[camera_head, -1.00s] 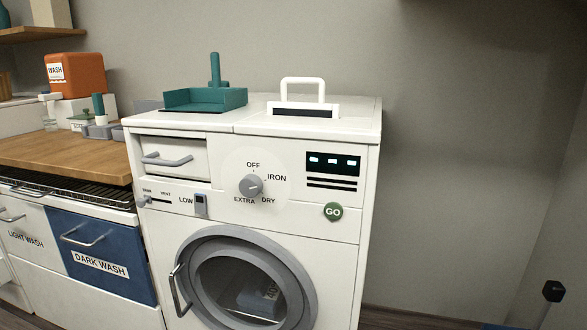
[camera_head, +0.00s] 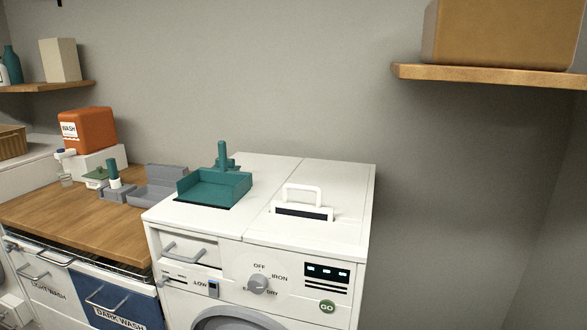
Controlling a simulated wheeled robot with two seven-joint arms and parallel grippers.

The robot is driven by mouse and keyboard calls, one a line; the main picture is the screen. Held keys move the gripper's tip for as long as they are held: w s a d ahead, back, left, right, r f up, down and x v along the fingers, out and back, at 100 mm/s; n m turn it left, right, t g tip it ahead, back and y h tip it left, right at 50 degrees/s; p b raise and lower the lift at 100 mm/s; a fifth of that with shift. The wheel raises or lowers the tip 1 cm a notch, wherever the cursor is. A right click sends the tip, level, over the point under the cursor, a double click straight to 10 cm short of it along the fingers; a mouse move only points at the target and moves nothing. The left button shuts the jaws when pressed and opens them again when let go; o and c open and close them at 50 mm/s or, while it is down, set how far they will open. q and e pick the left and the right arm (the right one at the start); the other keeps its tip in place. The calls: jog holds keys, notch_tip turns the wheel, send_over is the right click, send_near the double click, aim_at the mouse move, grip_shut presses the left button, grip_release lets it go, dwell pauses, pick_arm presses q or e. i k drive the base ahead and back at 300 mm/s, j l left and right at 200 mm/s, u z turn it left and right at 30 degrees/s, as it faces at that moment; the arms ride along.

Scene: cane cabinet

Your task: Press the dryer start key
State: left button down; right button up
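The dryer (camera_head: 335,235) is a white front-loading machine in the middle of the view. Its start key is a round green button marked GO (camera_head: 327,306), at the right of the front panel below the dark display (camera_head: 328,273). A grey dial (camera_head: 258,284) with OFF, IRON, DRY and EXTRA-type markings sits left of the key. The round door (camera_head: 235,318) is cut off by the lower edge. Neither of my grippers is in view, and nothing covers the key.
A teal tray (camera_head: 214,188) and a white-handled filter (camera_head: 302,198) are on the dryer top. A wooden counter (camera_head: 80,215) with an orange WASH container (camera_head: 88,129) stands left. A shelf (camera_head: 480,76) with a box hangs upper right. Right of the dryer looks clear.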

aim_at(325, 306)
jog(key=k+l+u, duration=0.2)
jog(key=k+l, duration=0.3)
jog(key=k+l+u, duration=0.25)
jog(key=k+l, duration=0.2)
jog(key=k, duration=0.1)
